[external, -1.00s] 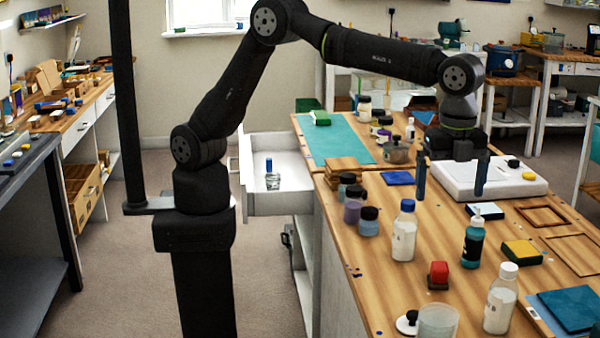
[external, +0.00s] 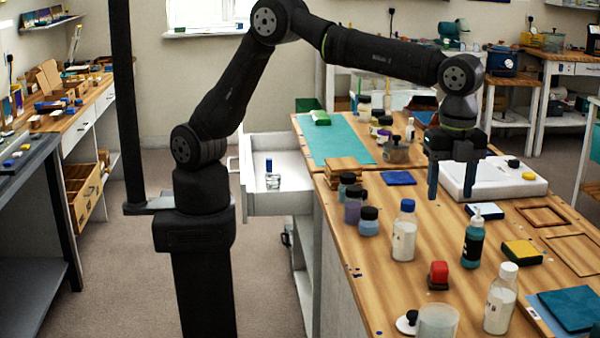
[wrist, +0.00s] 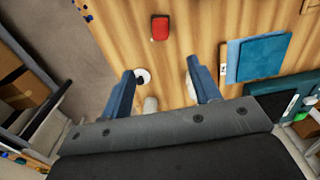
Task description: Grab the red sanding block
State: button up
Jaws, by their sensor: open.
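The red sanding block (external: 439,270) stands on the wooden workbench (external: 385,290) near the front, with a dark lower part. It also shows in the wrist view as a red block (wrist: 160,28) at the top middle, beyond the fingertips. My gripper (external: 451,192) is open and empty, pointing down above the bench. It is behind and above the block in the external view, apart from it. In the wrist view its two blue fingers (wrist: 161,68) are spread, with nothing between them touching.
A white bottle with a blue cap (external: 404,232) and a teal bottle (external: 473,242) stand behind the block. A white bottle (external: 500,300), a clear cup (external: 437,322) and a white lid with a black knob (external: 407,323) stand in front. Bare wood surrounds the block.

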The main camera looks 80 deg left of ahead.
aim_at(441, 264)
jog(key=w+a+f+m+g+h, duration=0.1)
jog(key=w+a+f+m+h, duration=0.1)
jog(key=a+m+h, duration=0.3)
jog(key=d+f, duration=0.1)
jog(key=f, duration=0.4)
jog(key=s+d+f+n, duration=0.1)
jog(key=d+f, duration=0.1)
jog(key=f, duration=0.3)
jog(key=s+d+f+n, duration=0.1)
jog(key=d+f, duration=0.1)
jog(key=f, duration=0.3)
jog(key=shift+d+f+y, duration=0.15)
jog(key=shift+f+y, duration=0.2)
jog(key=shift+y, duration=0.05)
jog(key=c, duration=1.1)
jog(key=shift+o, duration=0.2)
jog(key=shift+r, duration=0.1)
